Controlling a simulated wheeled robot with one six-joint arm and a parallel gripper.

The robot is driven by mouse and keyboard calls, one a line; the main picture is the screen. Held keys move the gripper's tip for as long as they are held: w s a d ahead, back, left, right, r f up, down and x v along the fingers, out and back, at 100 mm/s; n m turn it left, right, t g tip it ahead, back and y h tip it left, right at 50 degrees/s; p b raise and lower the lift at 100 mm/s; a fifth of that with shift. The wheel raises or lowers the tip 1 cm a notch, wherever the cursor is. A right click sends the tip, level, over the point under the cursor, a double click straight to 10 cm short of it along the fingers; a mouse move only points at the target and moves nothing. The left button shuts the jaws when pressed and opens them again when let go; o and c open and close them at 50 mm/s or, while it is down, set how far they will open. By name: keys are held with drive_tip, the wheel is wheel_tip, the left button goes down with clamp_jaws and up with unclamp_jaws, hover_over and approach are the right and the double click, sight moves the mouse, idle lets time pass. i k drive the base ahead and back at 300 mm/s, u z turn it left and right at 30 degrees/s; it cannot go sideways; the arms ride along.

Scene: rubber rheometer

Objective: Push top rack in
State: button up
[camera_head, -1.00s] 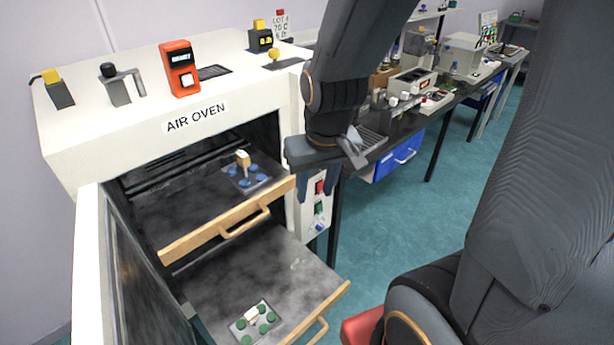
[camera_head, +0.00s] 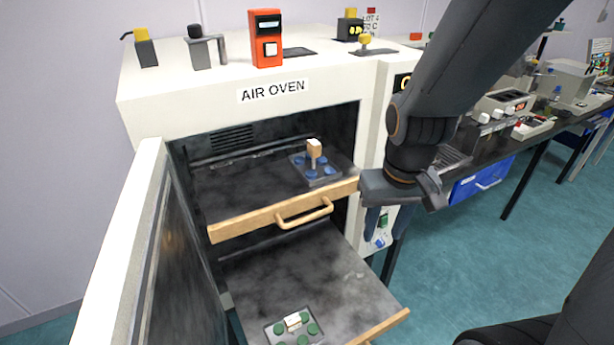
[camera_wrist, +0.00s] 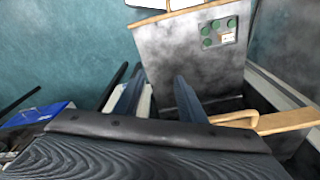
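The top rack (camera_head: 240,190) is a dark sheet with a light wooden front and a handle (camera_head: 305,212). It sticks partly out of the open air oven (camera_head: 220,120). On it sits a plate of blue samples (camera_head: 316,168) with a wooden-topped knob. My gripper (camera_head: 378,222) hangs just right of the rack's wooden front, fingers pointing down. In the wrist view my gripper (camera_wrist: 158,95) has its two fingers apart with nothing between them. The top rack's handle (camera_wrist: 235,118) shows beside the right finger; contact cannot be told.
The bottom rack (camera_head: 300,265) is pulled out further below, carrying a plate of green samples (camera_head: 292,326). The oven door (camera_head: 150,250) stands open at left. A bench with a blue drawer (camera_head: 482,180) is at right. Teal floor is clear in front of the bench.

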sight(232, 205)
drive_tip(key=u, duration=1.05)
drive_tip(key=k, duration=0.3)
drive_tip(key=z, duration=0.3)
